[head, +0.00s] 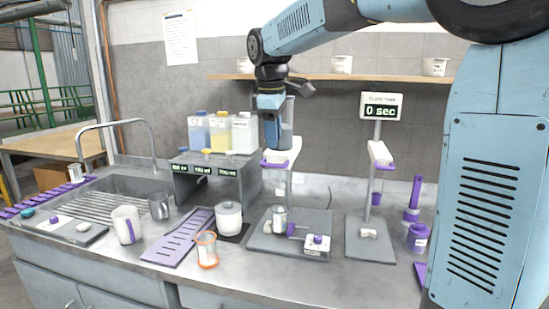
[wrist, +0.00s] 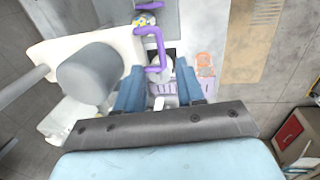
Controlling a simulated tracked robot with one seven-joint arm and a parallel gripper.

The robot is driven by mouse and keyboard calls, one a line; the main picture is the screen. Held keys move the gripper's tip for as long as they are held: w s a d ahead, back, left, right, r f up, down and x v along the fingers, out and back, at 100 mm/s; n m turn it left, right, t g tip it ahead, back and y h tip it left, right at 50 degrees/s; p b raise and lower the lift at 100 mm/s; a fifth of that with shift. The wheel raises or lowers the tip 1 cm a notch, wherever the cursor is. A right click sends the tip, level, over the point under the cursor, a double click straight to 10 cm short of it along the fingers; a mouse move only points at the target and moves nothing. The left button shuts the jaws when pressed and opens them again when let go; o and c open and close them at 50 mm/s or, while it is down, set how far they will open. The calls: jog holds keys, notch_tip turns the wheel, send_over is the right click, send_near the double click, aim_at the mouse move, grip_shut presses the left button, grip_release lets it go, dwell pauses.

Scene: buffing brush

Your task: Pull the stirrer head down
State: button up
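The stirrer head is white with a grey motor (head: 287,125) on a stand and a purple handle (head: 276,164) at its front. In the wrist view, the white head (wrist: 70,45), grey motor (wrist: 88,73) and purple looped handle (wrist: 160,46) fill the upper left and middle. My gripper (head: 272,146) points down beside the motor, just above the handle. In the wrist view, my gripper (wrist: 161,70) is open. The handle's near end shows between its blue fingertips; I cannot tell whether they touch it. A metal beaker (head: 279,217) stands on the base below.
A second stand with a "0 sec" display (head: 381,108) is to the right. Bottles (head: 220,132) stand on a grey rack. A shelf (head: 325,77) is behind.

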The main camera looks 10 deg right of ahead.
aim_at(274, 165)
jog(key=f, duration=0.4)
jog(key=w+f, duration=0.1)
jog(key=f, duration=0.1)
jog(key=shift+d+f, duration=0.2)
jog(key=shift+f, duration=0.15)
grip_shut()
dwell(0.4)
